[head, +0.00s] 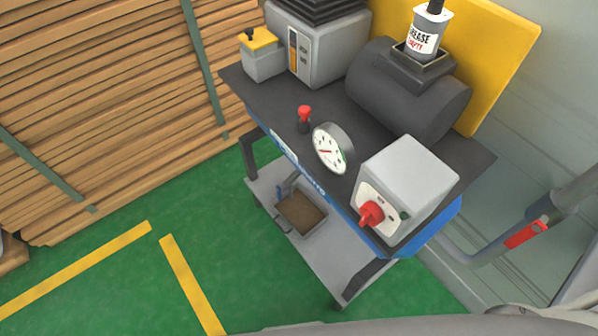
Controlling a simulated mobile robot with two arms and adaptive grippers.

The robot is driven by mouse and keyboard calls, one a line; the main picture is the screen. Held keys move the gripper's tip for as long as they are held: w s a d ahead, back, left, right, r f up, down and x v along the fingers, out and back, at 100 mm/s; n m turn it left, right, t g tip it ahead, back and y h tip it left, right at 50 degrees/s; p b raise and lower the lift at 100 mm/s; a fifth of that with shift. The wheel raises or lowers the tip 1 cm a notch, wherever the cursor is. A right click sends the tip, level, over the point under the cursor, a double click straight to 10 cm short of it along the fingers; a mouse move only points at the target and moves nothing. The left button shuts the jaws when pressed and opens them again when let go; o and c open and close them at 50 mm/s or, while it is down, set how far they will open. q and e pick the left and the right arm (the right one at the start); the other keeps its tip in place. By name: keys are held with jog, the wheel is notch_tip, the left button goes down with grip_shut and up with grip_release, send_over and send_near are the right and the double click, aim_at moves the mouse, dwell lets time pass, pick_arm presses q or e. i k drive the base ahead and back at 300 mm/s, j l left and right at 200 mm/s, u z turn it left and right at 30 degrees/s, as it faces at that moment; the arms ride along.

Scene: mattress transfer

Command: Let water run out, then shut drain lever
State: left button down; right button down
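A small blue lever (280,191) shows beside a grey pipe (292,182) under the table top, at the back of the lower shelf. I cannot tell from here whether the lever is open or shut. A shallow grey tray (284,224) with a brown inside sits on the lower shelf beneath the pipe. No running water can be made out. Neither of my grippers is in view.
The dark bench top (265,112) carries a dial gauge (328,149), a red-topped knob (304,114), a grey box with a red rotary switch (371,214), a dark motor (400,92) and a labelled grease can (427,32). Stacked planks (100,100) stand left. Green floor (110,285) is clear in front.

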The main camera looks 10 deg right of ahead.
aim_at(278, 188)
jog(key=k+j, duration=0.1)
jog(key=k, duration=0.45)
jog(key=k+j, duration=0.1)
jog(key=k, duration=0.45)
